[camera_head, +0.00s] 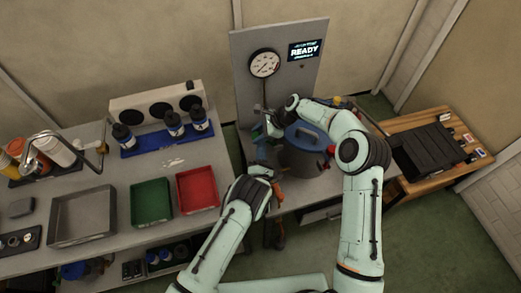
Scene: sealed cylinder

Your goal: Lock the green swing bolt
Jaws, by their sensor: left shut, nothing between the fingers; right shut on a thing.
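The sealed cylinder (303,158) stands on the workbench, with a blue lid (303,136) on top. My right arm reaches over the back of the cylinder. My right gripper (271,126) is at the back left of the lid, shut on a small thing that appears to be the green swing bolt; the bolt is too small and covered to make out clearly. My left gripper (268,172) is shut and empty, low at the front left of the cylinder. An orange part (278,193) shows just beside it. A red part (331,150) is at the cylinder's right rim.
A grey panel behind carries a gauge (264,63) and a screen (305,50) reading READY. The left table holds a green tray (151,204), a red tray (198,188), a grey tray (82,216) and bottles on a blue rack (168,142). A wooden table with a black case (428,148) stands right.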

